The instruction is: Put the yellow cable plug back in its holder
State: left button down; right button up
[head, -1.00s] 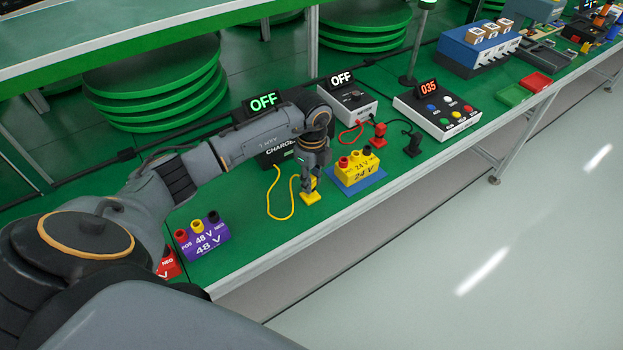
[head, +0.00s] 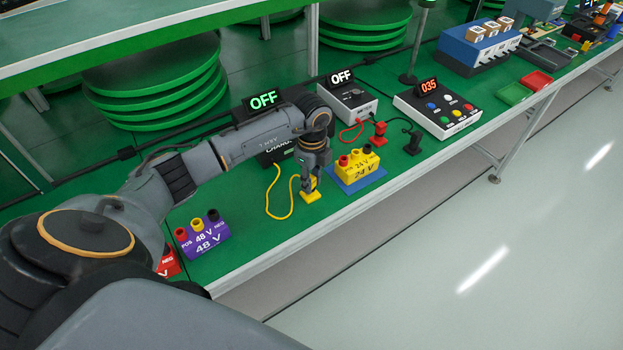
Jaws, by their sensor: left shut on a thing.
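The yellow plug sits at its yellow holder (head: 311,197) on the green bench, left of the yellow 24 V block. A yellow cable (head: 268,203) loops from the plug toward the dark charger box (head: 281,146). My left gripper (head: 309,186) points down and is shut on the yellow plug, right at the holder. The fingers hide most of the plug, so I cannot tell how deep it sits. My right gripper does not show.
The yellow 24 V block (head: 357,166) stands on a blue plate (head: 371,183) just right of the gripper. A purple 48 V block (head: 202,237) stands to the left. A red plug (head: 378,135) and a black plug (head: 413,144) stand further back. The bench front edge is close.

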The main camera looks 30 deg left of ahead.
pick_arm(q)
jog(key=c, duration=1)
grip_release()
jog(key=shift+r+p, duration=3.1)
jog(key=shift+r, duration=0.7)
